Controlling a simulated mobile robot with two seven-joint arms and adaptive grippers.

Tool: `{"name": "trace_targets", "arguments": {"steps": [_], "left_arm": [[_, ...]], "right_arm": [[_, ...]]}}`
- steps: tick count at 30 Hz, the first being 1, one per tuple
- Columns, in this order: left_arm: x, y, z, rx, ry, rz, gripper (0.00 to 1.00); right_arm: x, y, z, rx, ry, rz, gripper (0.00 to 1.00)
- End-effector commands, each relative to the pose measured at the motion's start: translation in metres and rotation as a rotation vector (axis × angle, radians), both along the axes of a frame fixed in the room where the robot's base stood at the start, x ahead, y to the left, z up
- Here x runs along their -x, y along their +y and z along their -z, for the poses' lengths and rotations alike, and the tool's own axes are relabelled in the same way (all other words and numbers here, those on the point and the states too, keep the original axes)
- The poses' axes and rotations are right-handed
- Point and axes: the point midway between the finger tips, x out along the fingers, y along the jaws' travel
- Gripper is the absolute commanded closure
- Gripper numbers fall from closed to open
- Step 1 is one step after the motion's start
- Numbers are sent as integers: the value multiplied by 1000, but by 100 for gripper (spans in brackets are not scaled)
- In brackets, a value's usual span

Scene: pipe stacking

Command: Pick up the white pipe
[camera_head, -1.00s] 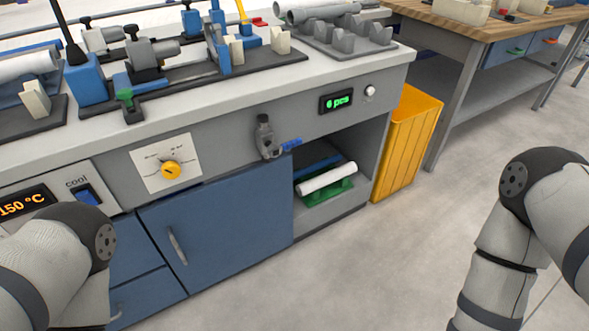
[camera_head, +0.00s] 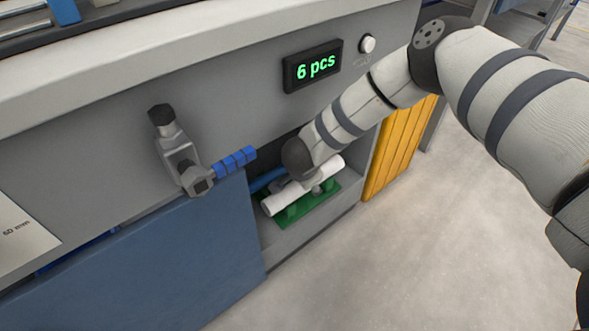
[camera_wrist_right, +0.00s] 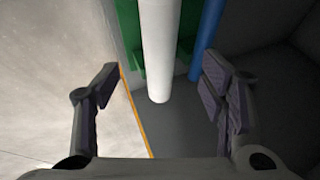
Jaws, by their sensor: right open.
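The white pipe (camera_head: 284,199) lies on a green holder (camera_head: 291,216) in the open compartment of the bench. In the right wrist view the white pipe (camera_wrist_right: 159,50) runs down from the top edge, and its near end lies between and ahead of my open fingers. My right gripper (camera_wrist_right: 160,95) is open and empty, with a finger on each side of the pipe and not touching it. In the head view my right arm reaches into the compartment and its wrist hides the gripper and part of the pipe. My left gripper is not in view.
A blue pipe (camera_wrist_right: 207,40) lies beside the white one; it also shows in the head view (camera_head: 268,179). The floor in front is clear.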

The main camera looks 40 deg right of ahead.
Motion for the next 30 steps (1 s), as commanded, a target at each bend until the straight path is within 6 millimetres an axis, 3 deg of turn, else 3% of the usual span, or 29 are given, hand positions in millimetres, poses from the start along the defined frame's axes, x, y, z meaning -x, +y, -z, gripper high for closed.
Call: {"name": "trace_targets", "arguments": {"steps": [1,8,13,22,23,30], "left_arm": [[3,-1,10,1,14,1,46],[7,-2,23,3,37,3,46],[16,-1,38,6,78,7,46],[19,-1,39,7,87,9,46],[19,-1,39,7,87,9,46],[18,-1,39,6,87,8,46]], "right_arm": [[-3,-4,19,-1,7,2,35],[-17,-16,46,0,5,-1,35],[-31,-27,77,0,7,-1,35],[-37,-31,80,1,2,-3,35],[-37,-31,80,1,2,-3,37],[-36,-31,80,1,2,-3,91]]}}
